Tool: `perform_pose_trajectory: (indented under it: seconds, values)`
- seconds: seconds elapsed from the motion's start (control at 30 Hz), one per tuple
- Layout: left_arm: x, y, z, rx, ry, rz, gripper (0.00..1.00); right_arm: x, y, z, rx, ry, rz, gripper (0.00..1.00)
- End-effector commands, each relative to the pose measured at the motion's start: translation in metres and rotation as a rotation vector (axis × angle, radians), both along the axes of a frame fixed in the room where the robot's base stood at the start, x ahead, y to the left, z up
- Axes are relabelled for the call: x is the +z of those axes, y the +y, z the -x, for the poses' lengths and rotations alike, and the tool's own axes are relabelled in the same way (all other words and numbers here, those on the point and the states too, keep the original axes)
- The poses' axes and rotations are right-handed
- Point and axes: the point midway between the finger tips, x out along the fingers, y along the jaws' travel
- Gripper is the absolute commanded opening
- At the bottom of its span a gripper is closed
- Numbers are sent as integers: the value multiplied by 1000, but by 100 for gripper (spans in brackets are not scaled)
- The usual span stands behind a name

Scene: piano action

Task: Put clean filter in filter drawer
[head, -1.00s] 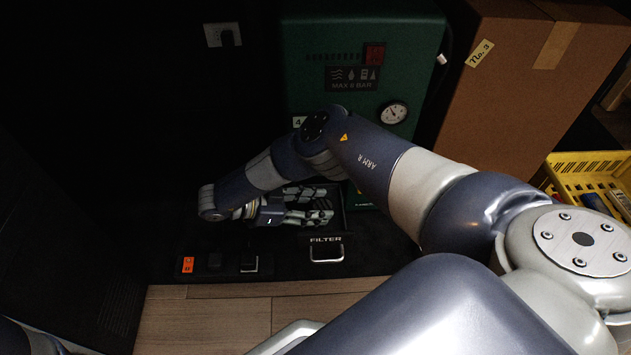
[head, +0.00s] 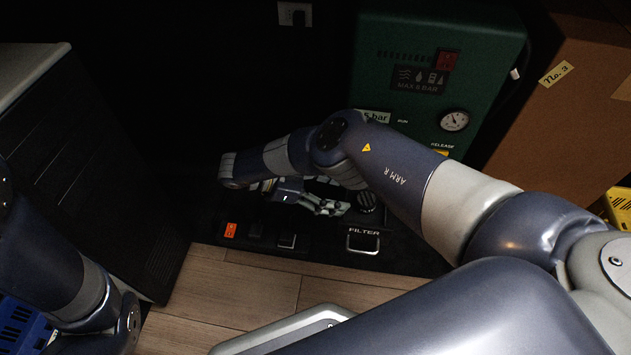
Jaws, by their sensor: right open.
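The filter drawer (head: 363,242), with the word FILTER and a metal handle on its front, sits low at the foot of the green machine (head: 400,35). Its inside is dark and partly hidden by my right arm. A dark, round, ribbed piece (head: 367,202) shows just behind the drawer front; it may be the filter, but I cannot tell whether it is the clean one. My right gripper (head: 338,196) is open at the left of this piece, fingers pointing right, with nothing visible between them. My left arm shows at the lower left, but its gripper is not visible.
An orange switch (head: 231,230) and dark pedals or blocks lie left of the drawer. A blue crate (head: 22,328) is at lower left. Wooden floor (head: 230,285) in front is clear.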

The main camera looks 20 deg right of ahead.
Motion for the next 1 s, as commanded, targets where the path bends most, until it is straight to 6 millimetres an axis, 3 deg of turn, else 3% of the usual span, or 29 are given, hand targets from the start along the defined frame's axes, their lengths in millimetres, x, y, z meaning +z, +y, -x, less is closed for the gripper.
perform_pose_trajectory:
  seconds: [0.2,0.4,1.0]
  values:
    - [4,0,0,0,0,0,29,13,29,-11,2,-5,-1,63]
    - [1,0,0,0,0,0,29,17,40,-15,0,0,2,63]
    - [1,0,0,0,1,0,29,20,46,-18,0,-1,-2,63]
